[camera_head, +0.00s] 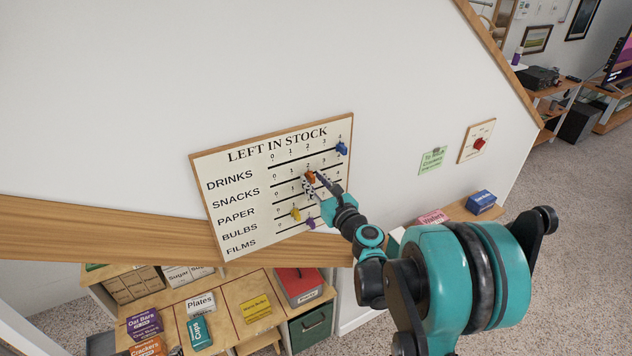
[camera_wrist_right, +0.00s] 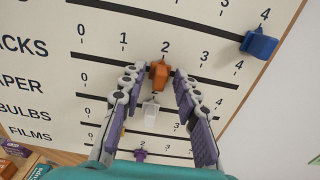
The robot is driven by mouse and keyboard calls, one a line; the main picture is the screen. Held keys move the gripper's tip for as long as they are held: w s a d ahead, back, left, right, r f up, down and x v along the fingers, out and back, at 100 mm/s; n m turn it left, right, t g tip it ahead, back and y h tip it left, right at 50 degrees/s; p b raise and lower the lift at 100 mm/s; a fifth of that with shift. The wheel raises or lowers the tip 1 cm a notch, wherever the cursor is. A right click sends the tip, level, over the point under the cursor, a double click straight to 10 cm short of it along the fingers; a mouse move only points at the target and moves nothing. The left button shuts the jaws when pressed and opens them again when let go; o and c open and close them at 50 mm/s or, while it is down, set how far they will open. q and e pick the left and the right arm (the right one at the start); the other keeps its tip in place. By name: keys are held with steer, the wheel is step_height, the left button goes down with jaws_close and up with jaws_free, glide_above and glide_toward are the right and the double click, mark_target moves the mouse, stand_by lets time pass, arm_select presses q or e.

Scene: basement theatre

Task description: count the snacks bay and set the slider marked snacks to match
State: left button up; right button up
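The LEFT IN STOCK board (camera_head: 240,180) hangs on the white wall with labelled rows of sliders. The orange slider (camera_wrist_right: 158,72) is on the snacks row, at about the 2 mark; it also shows in the head view (camera_head: 310,177). My right gripper (camera_wrist_right: 155,78) is open, its fingers on either side of the orange slider with small gaps visible. Contact cannot be made out. Below the board, a purple Oat Bars box (camera_head: 143,323) and an orange Crackers box (camera_head: 148,347) sit in a shelf bay cut by the frame's bottom edge. My left gripper is not in view.
The blue slider (camera_wrist_right: 259,44) is at 4 on the drinks row. White (camera_wrist_right: 151,115), yellow (camera_head: 295,214) and purple (camera_wrist_right: 140,155) sliders sit on lower rows, close below my right fingers. A wooden rail (camera_head: 100,232) crosses the wall.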

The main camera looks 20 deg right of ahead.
steer(key=s, duration=1.2)
steer(key=shift+d, duration=0.45)
steer(key=shift+f, duration=0.1)
steer(key=s+a+f+n+g+y+b, duration=0.25)
steer(key=a+f+n+g+b, duration=0.2)
steer(key=a+f+n, duration=0.45)
steer(key=s+a+f+n+g+y+b, duration=0.1)
steer(key=s+a+f+n+g+b, duration=0.35)
steer(key=n, duration=0.65)
steer(key=s+d+f+n+g+h+b, duration=0.1)
steer(key=s+f+n+h+b, duration=0.3)
steer(key=n, duration=1.1)
steer(key=s+f+g+b, duration=0.1)
steer(key=s+f+b, duration=0.2)
steer(key=s+f, duration=0.2)
steer(key=shift+f+h, duration=0.35)
steer(key=shift+f, duration=0.35)
